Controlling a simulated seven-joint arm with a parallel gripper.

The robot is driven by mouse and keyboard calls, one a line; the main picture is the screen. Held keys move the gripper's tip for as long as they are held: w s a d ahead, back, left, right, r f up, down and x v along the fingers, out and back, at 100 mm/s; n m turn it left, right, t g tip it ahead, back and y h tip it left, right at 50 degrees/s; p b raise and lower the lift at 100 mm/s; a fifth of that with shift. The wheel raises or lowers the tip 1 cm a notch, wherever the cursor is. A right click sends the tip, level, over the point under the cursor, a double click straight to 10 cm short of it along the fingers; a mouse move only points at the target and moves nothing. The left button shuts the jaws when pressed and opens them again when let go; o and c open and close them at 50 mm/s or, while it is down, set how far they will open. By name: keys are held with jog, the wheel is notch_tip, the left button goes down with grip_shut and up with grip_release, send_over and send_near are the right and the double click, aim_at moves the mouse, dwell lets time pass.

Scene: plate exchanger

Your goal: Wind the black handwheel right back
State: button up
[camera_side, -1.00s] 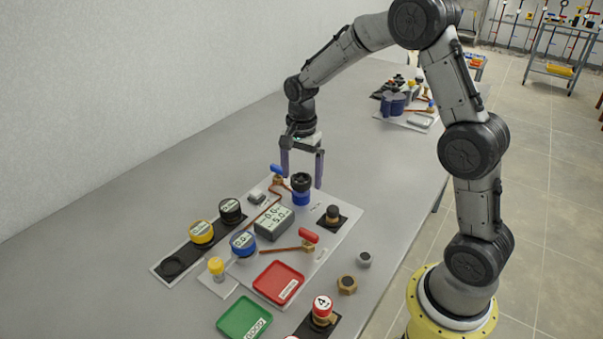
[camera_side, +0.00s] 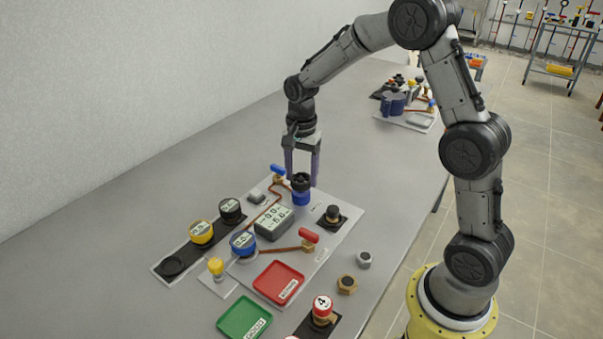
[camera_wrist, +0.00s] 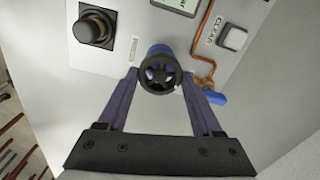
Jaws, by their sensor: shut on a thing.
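The black handwheel (camera_side: 301,181) sits on top of a blue body (camera_side: 301,197) at the back of the grey panel. In the wrist view the spoked handwheel (camera_wrist: 160,74) lies between my fingertips. My gripper (camera_side: 301,180) points straight down with its two fingers on either side of the wheel. In the wrist view my gripper (camera_wrist: 160,86) is shut on the handwheel's rim. The grey display box (camera_side: 274,223) beside it shows two lines of digits, too small to read surely.
A blue-handled valve (camera_side: 278,170) stands close to the left of the handwheel, and a black knob (camera_side: 333,214) to its right. A red-handled valve (camera_side: 309,236), red tray (camera_side: 278,283) and green tray (camera_side: 244,317) are nearer the front.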

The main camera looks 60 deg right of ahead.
jog(key=n, duration=0.6)
jog(key=shift+w+r+n, duration=0.1)
jog(key=shift+n, duration=0.2)
jog(key=n, duration=0.3)
jog(key=shift+n, duration=0.4)
jog(key=n, duration=0.3)
jog(key=shift+a+n, duration=0.1)
jog(key=shift+n, duration=0.2)
jog(key=n, duration=1.3)
jog(key=shift+a, duration=0.1)
jog(key=o, duration=1.4)
